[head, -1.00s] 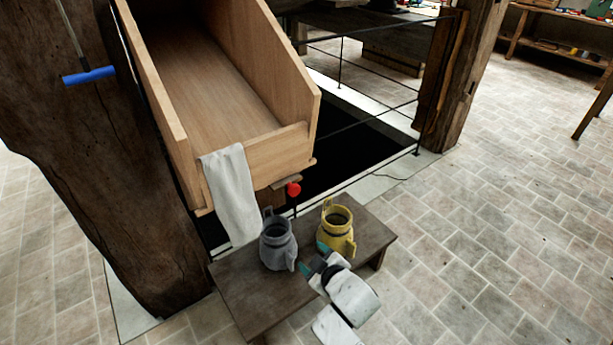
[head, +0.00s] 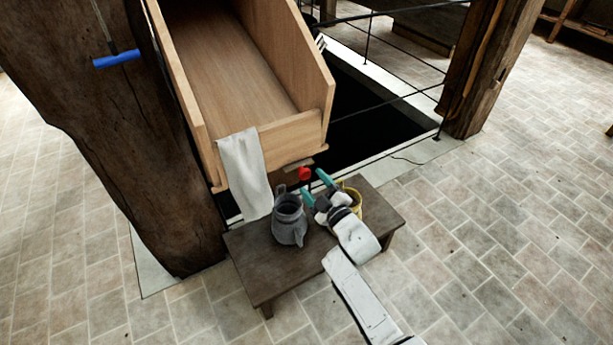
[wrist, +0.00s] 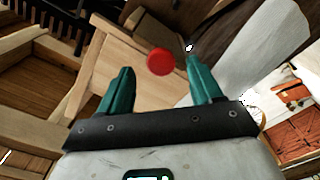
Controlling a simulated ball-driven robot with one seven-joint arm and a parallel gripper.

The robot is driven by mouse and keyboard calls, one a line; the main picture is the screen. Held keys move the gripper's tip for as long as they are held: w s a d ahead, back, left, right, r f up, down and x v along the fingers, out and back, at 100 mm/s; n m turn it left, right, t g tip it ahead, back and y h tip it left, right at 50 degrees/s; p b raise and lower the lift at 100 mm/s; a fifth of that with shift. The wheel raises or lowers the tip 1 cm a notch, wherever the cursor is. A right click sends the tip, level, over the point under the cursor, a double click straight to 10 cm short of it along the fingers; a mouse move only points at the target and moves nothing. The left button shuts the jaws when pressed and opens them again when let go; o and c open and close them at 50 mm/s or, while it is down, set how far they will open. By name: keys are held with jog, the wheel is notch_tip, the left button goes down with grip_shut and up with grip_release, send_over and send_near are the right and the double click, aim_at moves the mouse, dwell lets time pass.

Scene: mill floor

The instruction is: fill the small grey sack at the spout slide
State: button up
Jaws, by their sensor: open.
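The small grey sack (head: 288,222) stands upright and open-topped on the low dark bench (head: 262,268), left of my gripper. The wooden spout (head: 290,133) slopes down above and behind the bench. Under its lip is a red knob (head: 304,173), which seems to belong to the slide. My gripper (head: 313,184) is open and empty, its teal fingers pointing at the knob. In the wrist view the red knob (wrist: 160,62) lies between and beyond the fingertips of my gripper (wrist: 159,76); I see no contact. The slide plate itself is not clearly visible.
A yellow sack (head: 356,194) stands on the bench, partly hidden behind my gripper. A pale cloth (head: 244,172) hangs over the spout's lip. A thick timber post (head: 120,150) stands left. A railed dark floor opening (head: 372,112) lies behind. Floor at right is clear.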

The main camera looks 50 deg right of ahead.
aim_at(307, 177)
jog(key=shift+b+x, duration=0.65)
jog(key=shift+x, duration=1.85)
jog(key=shift+c, duration=0.5)
jog(key=shift+s+a+f, duration=0.1)
jog(key=shift+f, duration=0.1)
grip_shut()
